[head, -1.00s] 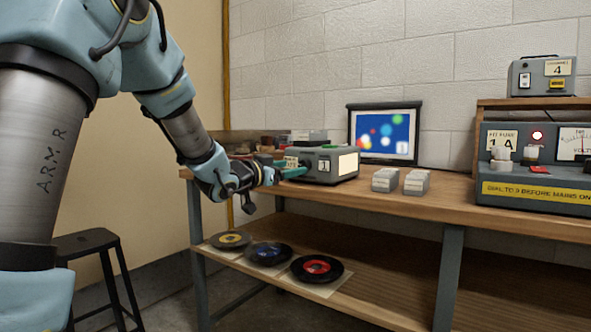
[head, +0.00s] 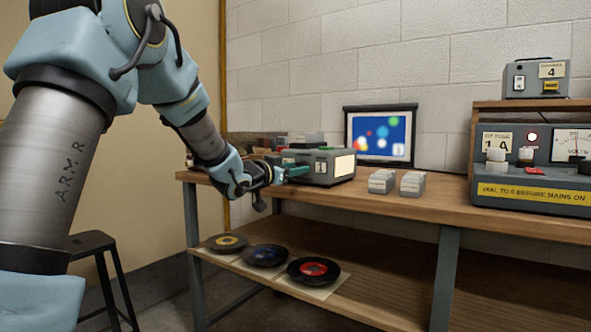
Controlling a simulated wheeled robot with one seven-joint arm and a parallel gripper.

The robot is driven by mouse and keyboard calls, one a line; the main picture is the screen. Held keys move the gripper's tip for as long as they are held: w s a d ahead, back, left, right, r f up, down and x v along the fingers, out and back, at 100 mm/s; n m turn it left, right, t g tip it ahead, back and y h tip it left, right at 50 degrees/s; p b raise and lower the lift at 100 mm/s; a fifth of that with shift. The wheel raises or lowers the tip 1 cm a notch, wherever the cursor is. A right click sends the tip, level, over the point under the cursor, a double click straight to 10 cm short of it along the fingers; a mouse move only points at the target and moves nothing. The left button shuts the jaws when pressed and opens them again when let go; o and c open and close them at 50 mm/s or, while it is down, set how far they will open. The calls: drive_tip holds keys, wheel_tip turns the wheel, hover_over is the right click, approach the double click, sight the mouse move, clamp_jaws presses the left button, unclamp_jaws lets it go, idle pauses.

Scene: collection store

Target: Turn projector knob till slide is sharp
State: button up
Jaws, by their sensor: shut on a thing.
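The grey projector (head: 328,170), with a label "1", stands on the wooden bench. My gripper (head: 294,173) is at the projector's left side, its green fingers shut against that side. The knob is hidden by the fingers, and I take them to be shut on it. The small screen (head: 381,134) behind the projector shows a blue slide with green, red, yellow and white round spots. The larger spots look fairly well outlined, but at this size I cannot tell whether the slide is fully sharp.
Two grey box stacks (head: 412,184) stand right of the projector on the bench (head: 450,203). A control panel (head: 530,170) with a yellow strip is at the right. Several discs (head: 313,271) lie on the lower shelf. A black stool (head: 92,243) stands at the left.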

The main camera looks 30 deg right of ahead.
clamp_jaws()
drive_tip(key=shift+f+m+b, duration=0.15)
drive_tip(key=shift+m+b, duration=0.75)
drive_tip(key=shift+m, duration=0.1)
drive_tip(key=shift+m+b, duration=0.4)
drive_tip(key=shift+m, duration=0.6)
drive_tip(key=o, duration=0.6)
unclamp_jaws()
drive_tip(key=shift+r, duration=0.2)
drive_tip(key=shift+o, duration=0.2)
